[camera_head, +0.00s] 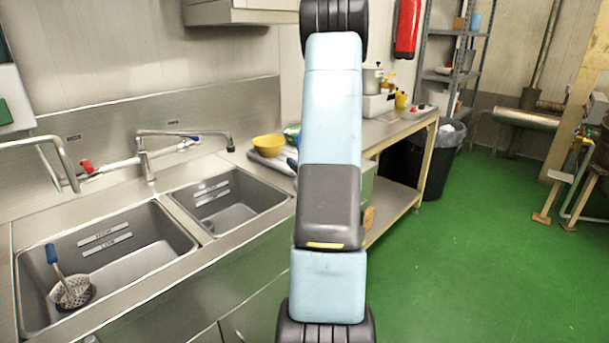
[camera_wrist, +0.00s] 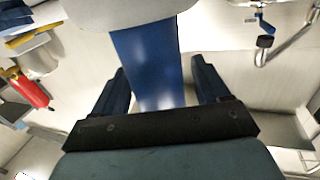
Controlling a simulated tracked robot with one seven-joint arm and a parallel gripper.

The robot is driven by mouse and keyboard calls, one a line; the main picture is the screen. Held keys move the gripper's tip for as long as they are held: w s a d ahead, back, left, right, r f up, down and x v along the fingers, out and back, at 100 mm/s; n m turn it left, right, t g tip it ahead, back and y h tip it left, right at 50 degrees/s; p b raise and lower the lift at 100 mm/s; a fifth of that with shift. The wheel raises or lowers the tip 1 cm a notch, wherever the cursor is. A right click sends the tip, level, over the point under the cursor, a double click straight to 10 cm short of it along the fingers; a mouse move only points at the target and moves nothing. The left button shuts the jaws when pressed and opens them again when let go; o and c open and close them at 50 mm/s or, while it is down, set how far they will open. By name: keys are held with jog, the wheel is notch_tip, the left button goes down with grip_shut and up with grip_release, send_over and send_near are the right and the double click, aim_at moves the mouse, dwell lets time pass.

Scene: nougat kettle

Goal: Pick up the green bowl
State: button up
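A small green item (camera_head: 292,131), perhaps the green bowl, shows at the left edge of my arm in the head view. My arm hides most of it, so its shape is unclear. A yellow bowl (camera_head: 268,144) sits just left of it on the counter. I do not make out a green bowl in the wrist view. My gripper (camera_wrist: 160,68) has its two dark blue fingers wide apart. A blue flat surface (camera_wrist: 147,60) shows between them, with gaps beside it near the tips; its distance is unclear. In the head view my arm hides the gripper.
A double sink (camera_head: 120,250) with taps (camera_head: 145,160) lies on the left. A strainer (camera_head: 70,290) with a blue handle rests in its left basin. A side table (camera_head: 400,125) holds a pot and small items. The green floor (camera_head: 480,240) is open at right.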

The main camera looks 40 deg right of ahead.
jog(key=c, duration=1.3)
jog(key=shift+o, duration=0.2)
